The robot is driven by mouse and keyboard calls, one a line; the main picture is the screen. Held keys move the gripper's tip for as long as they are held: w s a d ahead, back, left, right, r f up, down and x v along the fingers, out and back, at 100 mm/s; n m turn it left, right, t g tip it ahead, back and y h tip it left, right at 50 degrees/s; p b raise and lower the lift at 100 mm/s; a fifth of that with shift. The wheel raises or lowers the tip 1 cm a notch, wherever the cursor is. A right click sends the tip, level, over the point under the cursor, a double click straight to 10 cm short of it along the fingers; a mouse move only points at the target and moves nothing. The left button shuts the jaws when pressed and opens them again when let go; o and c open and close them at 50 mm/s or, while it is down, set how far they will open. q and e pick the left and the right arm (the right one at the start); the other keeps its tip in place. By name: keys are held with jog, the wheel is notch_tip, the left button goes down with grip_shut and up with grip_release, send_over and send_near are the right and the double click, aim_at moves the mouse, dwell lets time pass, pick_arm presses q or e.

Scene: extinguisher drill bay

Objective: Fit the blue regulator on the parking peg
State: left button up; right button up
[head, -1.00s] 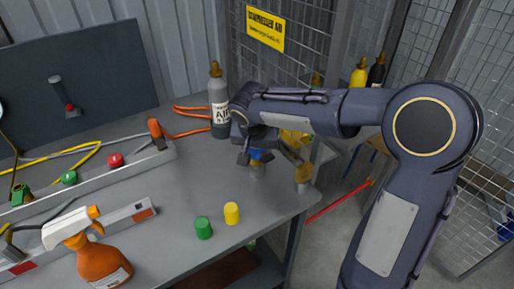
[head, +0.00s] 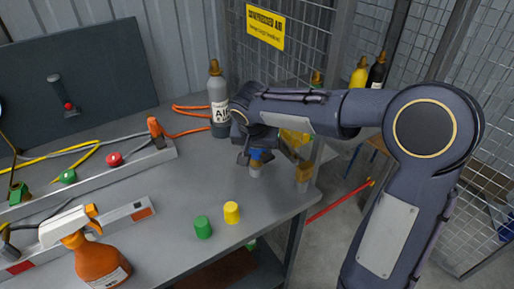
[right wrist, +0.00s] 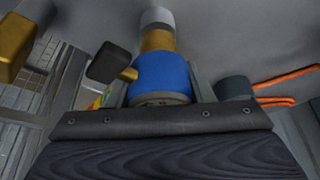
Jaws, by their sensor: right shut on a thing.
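The blue regulator (head: 257,154) is held between the fingers of my right gripper (head: 256,158), over the right part of the bench. In the right wrist view the regulator (right wrist: 161,76) shows a blue body, a brass end and a dark side knob. The short pale grey parking peg (head: 256,172) stands directly below it. In the right wrist view the brass end meets or overlaps the peg (right wrist: 156,18). I cannot tell whether it is fully seated. My left gripper is out of view.
A brass fitting (head: 304,172) stands close to the right, near the bench edge. A grey air cylinder (head: 218,105) stands behind left. Green (head: 203,227) and yellow (head: 232,212) caps lie in front. A spray bottle (head: 97,255) is at front left. The middle of the bench (head: 185,185) is clear.

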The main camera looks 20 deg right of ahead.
jog(key=shift+f+b, duration=0.5)
jog(key=shift+f, duration=0.05)
jog(key=shift+r, duration=0.1)
jog(key=o, duration=1.1)
jog(key=p+v, duration=0.1)
jog(key=v, duration=0.7)
jog(key=s+r+n+y+p, duration=0.1)
jog(key=s+y+p, duration=0.1)
jog(key=s, duration=0.6)
jog(key=s+a+r+n+t+y+p, duration=0.1)
jog(key=s+n+y+p, duration=0.1)
jog(key=s+p, duration=0.3)
jog(key=s+r+n+t+y+p, duration=0.1)
jog(key=s+r+n+y+p, duration=0.1)
jog(key=s, duration=0.9)
jog(key=shift+a+p, duration=0.3)
jog(key=shift+p, duration=0.6)
